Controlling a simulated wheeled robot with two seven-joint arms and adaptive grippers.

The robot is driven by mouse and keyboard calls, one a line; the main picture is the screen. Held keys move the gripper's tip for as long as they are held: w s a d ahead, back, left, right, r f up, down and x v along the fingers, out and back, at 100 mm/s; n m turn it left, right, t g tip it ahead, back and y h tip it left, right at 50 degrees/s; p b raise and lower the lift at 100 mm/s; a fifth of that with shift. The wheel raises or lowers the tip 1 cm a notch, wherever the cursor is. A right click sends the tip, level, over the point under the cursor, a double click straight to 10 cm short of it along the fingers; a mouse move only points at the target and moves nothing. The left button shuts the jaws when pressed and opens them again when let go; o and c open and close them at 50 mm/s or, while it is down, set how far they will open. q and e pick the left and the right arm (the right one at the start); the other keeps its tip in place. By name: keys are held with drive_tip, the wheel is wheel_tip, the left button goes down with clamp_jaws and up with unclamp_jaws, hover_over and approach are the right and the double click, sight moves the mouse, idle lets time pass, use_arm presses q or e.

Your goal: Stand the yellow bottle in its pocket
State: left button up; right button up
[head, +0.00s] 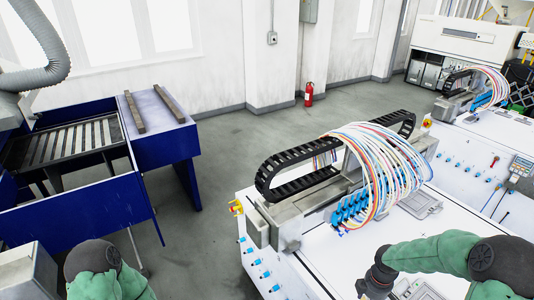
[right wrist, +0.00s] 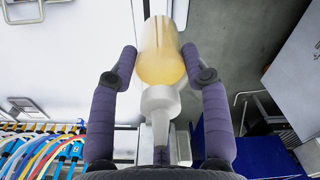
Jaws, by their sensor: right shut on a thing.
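In the right wrist view a translucent bottle (right wrist: 161,58) with yellow contents lies between the two dark padded fingers of my right gripper (right wrist: 157,62). Its white shoulder and narrow nozzle point toward the camera. The gripper is shut on the bottle. Behind it are the white machine top and the machine's edge. In the head view my right arm reaches in from the lower right and its wrist runs down to the bottom edge; the bottle is not visible there. My left arm shows at the lower left, its gripper out of frame. I cannot make out the pocket in either view.
The white machine top (head: 335,262) carries a gantry with a black cable chain (head: 290,160), colored hoses (head: 385,160) and blue fittings (head: 350,208). A metal handle plate (head: 419,204) lies on it. A blue table (head: 165,140) stands left, across open grey floor.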

drive_tip(key=w+a+m, duration=0.1)
drive_tip(key=a, duration=0.1)
drive_tip(key=a+m, duration=0.1)
drive_tip(key=a, duration=0.1)
drive_tip(key=w+a+r+m, duration=0.1)
drive_tip(key=shift+w+a+r+m, duration=0.1)
drive_tip(key=shift+w+a+m, duration=0.25)
drive_tip(key=shift+a+m, duration=0.05)
drive_tip(key=a+r+m, duration=0.1)
drive_tip(key=a+m, duration=0.1)
drive_tip(key=a, duration=0.2)
drive_tip(key=w+a+r+m, duration=0.1)
drive_tip(key=a+m, duration=0.2)
drive_tip(key=a, duration=0.1)
drive_tip(key=a+r+m, duration=0.1)
drive_tip(key=a+m, duration=0.2)
drive_tip(key=a, duration=0.1)
drive_tip(key=shift+w+a, duration=0.25)
drive_tip(key=shift+w, duration=0.1)
wheel_tip(320, 180, down, 22)
drive_tip(key=b, duration=2.2)
drive_tip(key=shift+f, duration=0.2)
